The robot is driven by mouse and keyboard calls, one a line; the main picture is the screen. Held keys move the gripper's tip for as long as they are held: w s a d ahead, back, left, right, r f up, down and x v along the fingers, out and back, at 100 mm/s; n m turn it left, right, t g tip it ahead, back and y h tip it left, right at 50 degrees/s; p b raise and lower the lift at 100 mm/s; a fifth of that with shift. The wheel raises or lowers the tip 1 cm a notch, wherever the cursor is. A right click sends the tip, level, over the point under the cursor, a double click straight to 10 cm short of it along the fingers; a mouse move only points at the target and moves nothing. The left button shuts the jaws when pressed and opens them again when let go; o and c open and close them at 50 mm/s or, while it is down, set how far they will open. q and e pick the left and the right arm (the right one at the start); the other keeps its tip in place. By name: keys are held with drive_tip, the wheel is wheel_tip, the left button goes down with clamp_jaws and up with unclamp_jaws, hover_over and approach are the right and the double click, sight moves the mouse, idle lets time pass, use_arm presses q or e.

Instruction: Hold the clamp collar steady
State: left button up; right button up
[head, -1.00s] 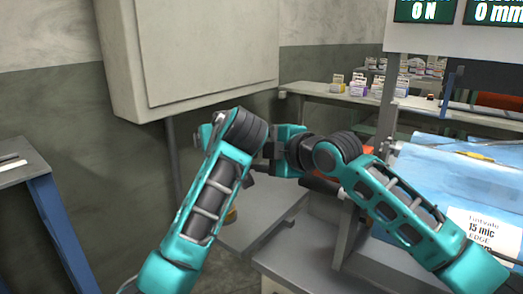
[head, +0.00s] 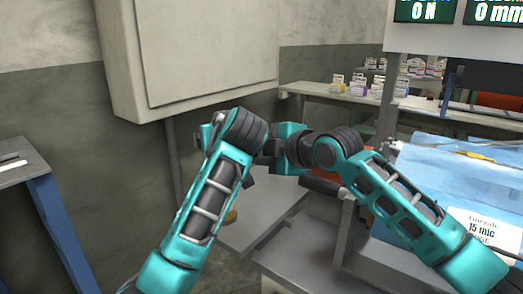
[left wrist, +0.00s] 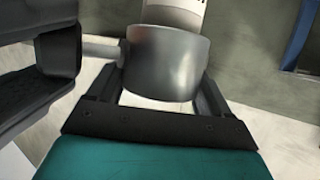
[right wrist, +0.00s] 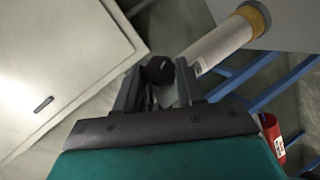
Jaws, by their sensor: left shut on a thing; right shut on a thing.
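A smooth grey cylindrical collar (left wrist: 165,62) sits between the fingers of my left gripper (left wrist: 160,85) in the left wrist view, around the lower end of a pale tube (left wrist: 172,14). A short grey rod (left wrist: 97,46) runs from the collar's left side toward a dark gripper. In the right wrist view my right gripper (right wrist: 158,82) is shut on a small dark round knob (right wrist: 157,70). In the head view both grippers meet near the centre; my wrists hide the collar and knob.
A white roll with a yellow end (right wrist: 215,50) lies beyond my right gripper. A white cabinet (head: 200,50) hangs behind my arms. Blue film (head: 430,170) with a white label covers the bench at right. A grey table (head: 20,165) stands at far left.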

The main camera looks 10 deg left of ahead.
drive_tip(key=m+g, duration=0.1)
drive_tip(key=g, duration=0.1)
drive_tip(key=m+g+h, duration=0.1)
drive_tip(key=g, duration=0.1)
drive_tip(key=w+m+g+h, duration=0.1)
drive_tip(key=m+g, duration=0.1)
drive_tip(key=shift+w+d+r, duration=0.1)
drive_tip(key=shift+d+r, duration=0.05)
drive_tip(key=shift+r, duration=0.25)
drive_tip(key=shift+f+g, duration=0.1)
drive_tip(key=shift+g, duration=0.2)
idle(0.4)
drive_tip(key=o, duration=1.1)
drive_tip(key=shift+c, duration=0.2)
drive_tip(key=shift+s, duration=0.2)
drive_tip(key=v, duration=1.2)
drive_tip(key=shift+w, duration=0.1)
